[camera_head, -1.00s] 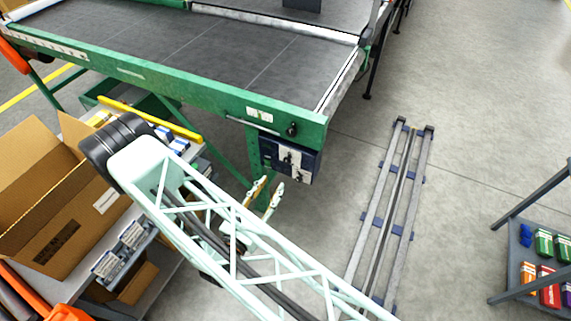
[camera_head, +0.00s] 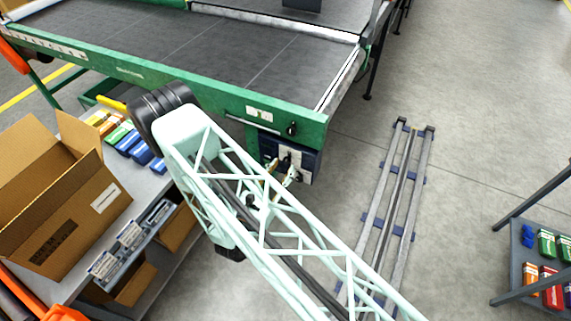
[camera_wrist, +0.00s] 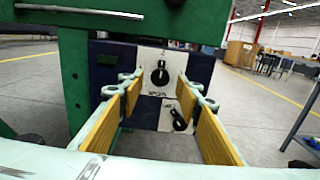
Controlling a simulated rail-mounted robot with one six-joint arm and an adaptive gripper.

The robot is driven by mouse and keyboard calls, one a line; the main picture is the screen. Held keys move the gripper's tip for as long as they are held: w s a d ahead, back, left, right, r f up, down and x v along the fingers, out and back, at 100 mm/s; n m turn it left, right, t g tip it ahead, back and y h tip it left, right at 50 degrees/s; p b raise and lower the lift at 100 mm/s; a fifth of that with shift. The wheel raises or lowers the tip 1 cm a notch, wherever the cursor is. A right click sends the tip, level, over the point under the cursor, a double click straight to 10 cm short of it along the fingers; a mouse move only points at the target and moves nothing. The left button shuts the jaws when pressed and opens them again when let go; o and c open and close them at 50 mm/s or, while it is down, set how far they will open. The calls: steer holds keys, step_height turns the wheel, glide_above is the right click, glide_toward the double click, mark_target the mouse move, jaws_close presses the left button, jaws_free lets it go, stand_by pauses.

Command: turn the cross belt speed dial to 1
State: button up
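A dark blue control box (camera_head: 314,163) with pale dial plates hangs under the green conveyor frame; it also shows in the wrist view (camera_wrist: 202,68). In the wrist view, an upper black dial (camera_wrist: 160,75) sits on a white plate, with a lower black dial (camera_wrist: 179,120) on a second plate. The labels are too small to read, so I cannot tell which is the cross belt speed dial. My gripper (camera_wrist: 159,92) is open and empty, its yellow-padded fingers either side of the upper dial in the picture. In the head view, my gripper (camera_head: 282,172) is close in front of the box.
A cardboard box (camera_head: 60,200) and small cartons stand on a bench at left. A floor rail (camera_head: 392,205) and a shelf (camera_head: 520,275) are at right, with clear floor between.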

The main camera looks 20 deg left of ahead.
mark_target(286, 162)
steer(key=shift+w+d, duration=0.2)
steer(key=shift+w, duration=0.65)
steer(key=shift+w+d, duration=0.15)
steer(key=shift+w, duration=0.65)
steer(key=shift+c, duration=0.8)
steer(key=c, duration=0.7)
